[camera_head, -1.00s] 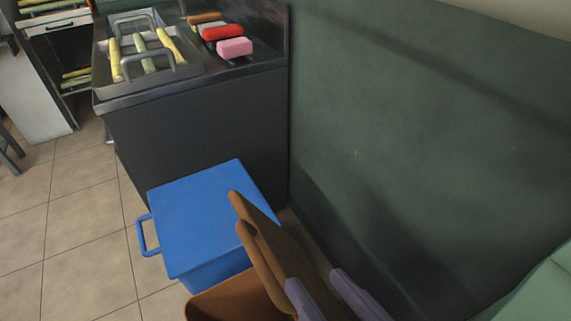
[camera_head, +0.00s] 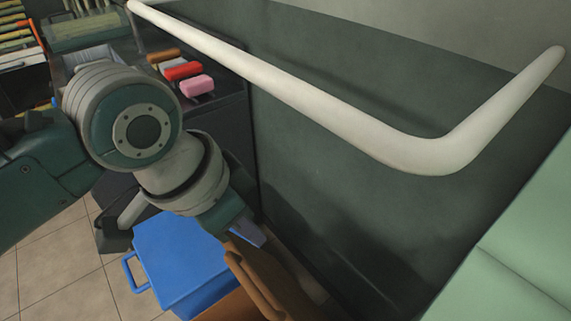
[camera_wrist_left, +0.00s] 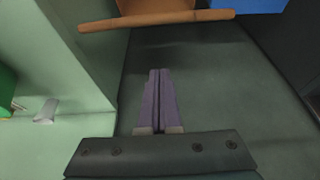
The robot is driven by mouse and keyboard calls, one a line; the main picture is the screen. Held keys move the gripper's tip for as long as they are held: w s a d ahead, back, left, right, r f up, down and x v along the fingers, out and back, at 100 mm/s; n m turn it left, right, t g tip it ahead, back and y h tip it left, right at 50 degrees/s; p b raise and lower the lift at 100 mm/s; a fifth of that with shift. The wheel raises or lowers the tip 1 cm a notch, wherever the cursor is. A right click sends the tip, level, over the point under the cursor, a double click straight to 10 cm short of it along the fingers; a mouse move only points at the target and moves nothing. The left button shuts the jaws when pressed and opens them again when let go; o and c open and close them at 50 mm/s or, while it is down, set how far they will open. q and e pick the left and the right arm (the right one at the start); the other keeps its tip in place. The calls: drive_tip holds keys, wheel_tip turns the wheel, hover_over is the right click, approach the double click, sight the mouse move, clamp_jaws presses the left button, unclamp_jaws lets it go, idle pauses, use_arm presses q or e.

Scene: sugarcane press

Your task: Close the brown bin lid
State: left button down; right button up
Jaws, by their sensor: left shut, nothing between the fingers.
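The brown bin (camera_head: 222,307) is at the bottom of the head view, partly cut off by the frame. Its brown lid (camera_head: 270,278) stands raised and is seen nearly edge-on. My left gripper (camera_head: 247,234) is shut and empty, just above the lid's upper end in the head view; I cannot tell whether it touches. In the left wrist view, its purple fingers (camera_wrist_left: 159,98) are together and point toward a brown bar-like edge (camera_wrist_left: 155,20), with a visible gap between. My right gripper is not in view.
A blue bin (camera_head: 180,262) stands left of the brown one. A dark green wall (camera_head: 340,190) is behind, with a thick white bar (camera_head: 300,92) crossing the upper view. A pale green surface (camera_head: 520,220) fills the right edge. Tiled floor (camera_head: 60,265) is clear at left.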

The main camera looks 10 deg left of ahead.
use_arm(q)
drive_tip(key=f, duration=0.4)
drive_tip(key=f+b, duration=0.1)
drive_tip(key=f, duration=0.2)
drive_tip(key=shift+s+a+f, duration=0.1)
drive_tip(key=shift+s+a, duration=0.15)
drive_tip(key=shift+s, duration=0.1)
drive_tip(key=shift+s+a+f, duration=0.1)
drive_tip(key=shift+s+f, duration=0.05)
drive_tip(key=shift+f, duration=0.05)
